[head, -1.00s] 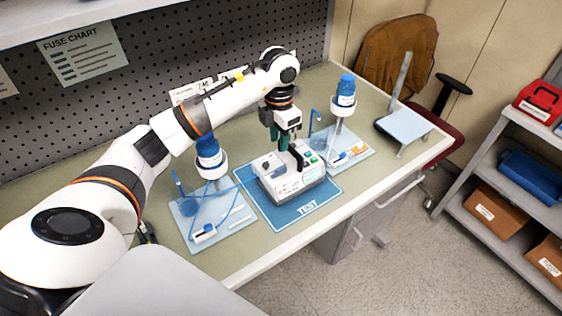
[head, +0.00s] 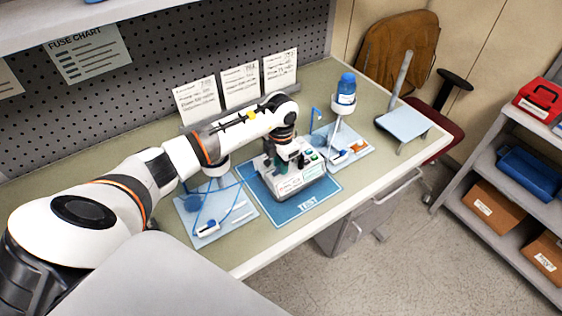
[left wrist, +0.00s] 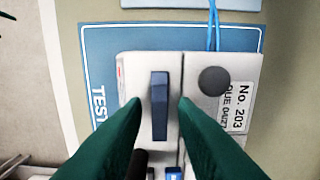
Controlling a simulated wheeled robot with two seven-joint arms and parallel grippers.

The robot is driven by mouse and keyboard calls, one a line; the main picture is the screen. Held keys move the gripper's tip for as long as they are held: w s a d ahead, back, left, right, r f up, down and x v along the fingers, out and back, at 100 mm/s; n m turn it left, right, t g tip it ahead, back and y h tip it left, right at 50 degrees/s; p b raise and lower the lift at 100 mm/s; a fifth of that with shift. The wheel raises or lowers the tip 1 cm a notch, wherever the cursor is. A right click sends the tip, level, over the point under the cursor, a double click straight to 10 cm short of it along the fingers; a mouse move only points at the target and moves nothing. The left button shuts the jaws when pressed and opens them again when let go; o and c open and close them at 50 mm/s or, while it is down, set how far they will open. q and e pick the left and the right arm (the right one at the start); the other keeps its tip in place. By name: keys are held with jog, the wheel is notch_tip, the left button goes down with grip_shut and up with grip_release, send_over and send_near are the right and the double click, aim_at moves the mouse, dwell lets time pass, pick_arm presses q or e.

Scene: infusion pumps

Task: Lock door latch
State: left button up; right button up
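The infusion pump (head: 288,186) is a white box on the blue TEST mat (head: 314,204); it also shows in the left wrist view (left wrist: 205,125), with a "No. 203" label and a dark round knob (left wrist: 214,81). Its door latch (left wrist: 159,105) is a dark blue bar standing lengthwise in the left wrist view. My left gripper (left wrist: 160,102) has green fingers, open, one on each side of the latch with gaps between. In the head view my left gripper (head: 283,166) is low over the pump and partly hidden by my wrist. My right gripper is out of view.
A light blue tray (head: 236,230) with a stand is left of the mat, and another tray (head: 360,146) with a blue bottle (head: 346,88) is right. Blue tubing runs beside the pump. A pegboard with cards (head: 240,85) stands behind. The table's front edge is close to the mat.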

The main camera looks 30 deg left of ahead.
pick_arm(q)
grip_shut()
jog(key=shift+f+m+b, duration=0.15)
jog(key=shift+m+b, duration=0.45)
jog(key=shift+b, duration=0.35)
jog(key=m+b, duration=0.4)
jog(key=b, duration=0.1)
jog(key=m+b, duration=0.4)
jog(key=shift+w+a+m+b, duration=0.15)
jog(key=shift+w+m+b, duration=0.05)
jog(key=shift+m+b, duration=0.2)
jog(key=m+b, duration=0.3)
jog(key=m, duration=0.1)
jog(key=shift+w, duration=0.1)
jog(key=shift+w+m+b, duration=0.1)
jog(key=shift+m+b, duration=1.15)
jog(key=shift+m, duration=0.75)
jog(key=shift+r, duration=0.2)
jog(key=shift+o, duration=1.1)
grip_release()
